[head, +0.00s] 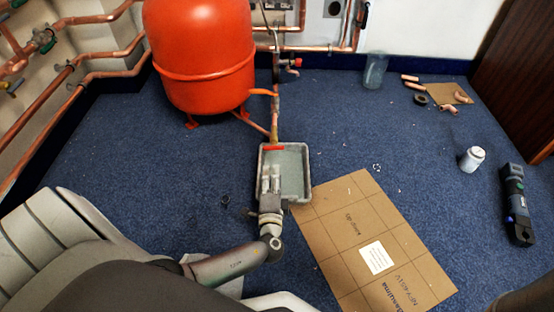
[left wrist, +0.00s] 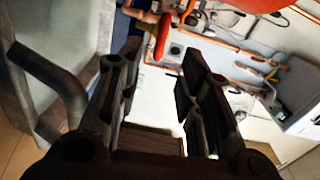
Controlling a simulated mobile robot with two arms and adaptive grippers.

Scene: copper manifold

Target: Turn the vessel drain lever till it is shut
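The drain lever (head: 265,148) is a red bar at the foot of the copper drain pipe (head: 275,115), over the far edge of a grey tray (head: 304,185). It lies crosswise to the pipe in the head view. My left gripper (head: 270,170) is over the tray, just on the near side of the lever. In the left wrist view the two fingers (left wrist: 158,75) are apart with nothing between them. The red lever (left wrist: 162,36) shows beyond the fingertips, within the gap; I cannot tell any contact. The red vessel (head: 205,55) stands behind. My right gripper is not in view.
A cardboard sheet (head: 345,225) lies right of the tray. Farther right are a can (head: 472,159), a dark power tool (head: 516,205), a clear container (head: 375,70) and copper offcuts (head: 415,86). Copper pipes (head: 95,75) line the left wall. Blue carpet left of the tray is mostly clear.

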